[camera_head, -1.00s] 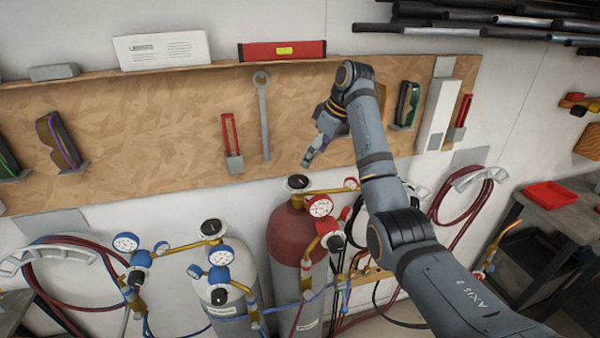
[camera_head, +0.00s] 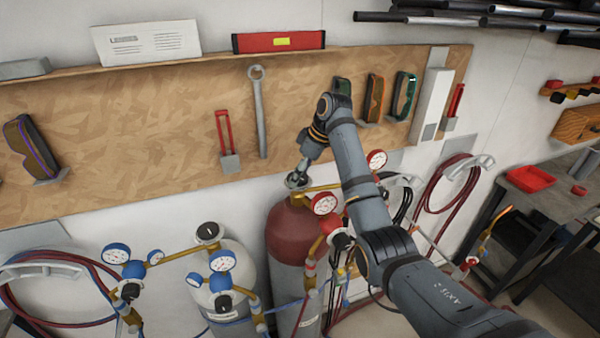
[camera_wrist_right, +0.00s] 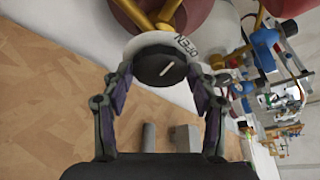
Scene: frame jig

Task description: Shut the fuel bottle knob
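The fuel bottle appears to be the dark red cylinder (camera_head: 292,233) standing against the wall in the head view. Its round black knob (camera_wrist_right: 160,68) has a white pointer line and sits on a pale disc (camera_wrist_right: 187,43) marked "OPEN" in the right wrist view. The pointer slants up to the right. My right gripper (camera_head: 298,178) is at the bottle's top in the head view and hides most of the knob. In the right wrist view its fingers (camera_wrist_right: 162,80) are spread on either side of the knob; firm contact is not clear. My left gripper is out of view.
A red-rimmed gauge (camera_head: 323,204) and brass fittings stick out right of the bottle top. A pale grey cylinder (camera_head: 235,262) with blue gauges stands to the left. A wooden tool board (camera_head: 110,150) with a hanging wrench (camera_head: 261,115) is behind.

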